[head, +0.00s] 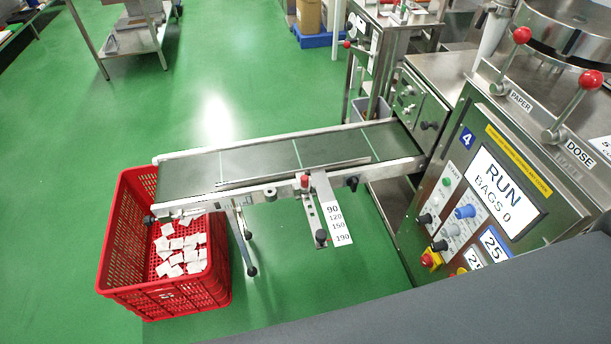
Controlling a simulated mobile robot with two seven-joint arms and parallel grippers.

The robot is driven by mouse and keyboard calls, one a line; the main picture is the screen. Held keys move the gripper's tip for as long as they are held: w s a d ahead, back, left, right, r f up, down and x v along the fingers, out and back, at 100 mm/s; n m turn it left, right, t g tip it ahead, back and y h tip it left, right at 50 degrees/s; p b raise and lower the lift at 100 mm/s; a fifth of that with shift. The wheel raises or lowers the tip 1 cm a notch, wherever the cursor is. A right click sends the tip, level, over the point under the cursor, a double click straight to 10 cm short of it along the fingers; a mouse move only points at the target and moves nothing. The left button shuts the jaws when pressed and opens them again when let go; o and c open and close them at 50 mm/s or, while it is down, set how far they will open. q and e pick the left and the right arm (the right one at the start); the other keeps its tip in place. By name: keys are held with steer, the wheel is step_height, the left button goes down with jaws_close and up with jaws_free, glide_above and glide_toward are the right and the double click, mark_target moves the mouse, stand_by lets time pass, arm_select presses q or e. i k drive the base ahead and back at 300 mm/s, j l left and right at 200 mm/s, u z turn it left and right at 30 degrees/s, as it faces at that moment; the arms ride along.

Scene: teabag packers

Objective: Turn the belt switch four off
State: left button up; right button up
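Machine four stands at the right, with a blue "4" plate (467,139) on its slanted control panel. Its screen (497,192) reads "RUN" and "BAGS 0". Below the "4" are a pale green start button (447,181), a blue knob (465,211), an upper black switch (426,218) and a lower black switch (440,245). Their small labels are too small to read, so I cannot tell which one is the belt switch or how it is set. The conveyor belt (192,176) runs left from the machine. Neither gripper is in view.
A red emergency stop (427,261) on a yellow base sits low on the panel. Red-knobbed levers marked PAPER (522,36) and DOSE (590,80) stand above. A red crate (165,296) with several white teabags stands under the belt's left end. Green floor is clear at left.

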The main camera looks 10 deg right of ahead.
mark_target(353, 181)
steer(key=k+l, duration=0.15)
steer(key=k+l+z, duration=0.1)
steer(key=l, duration=0.3)
steer(key=k+z, duration=0.1)
steer(key=z, duration=1.45)
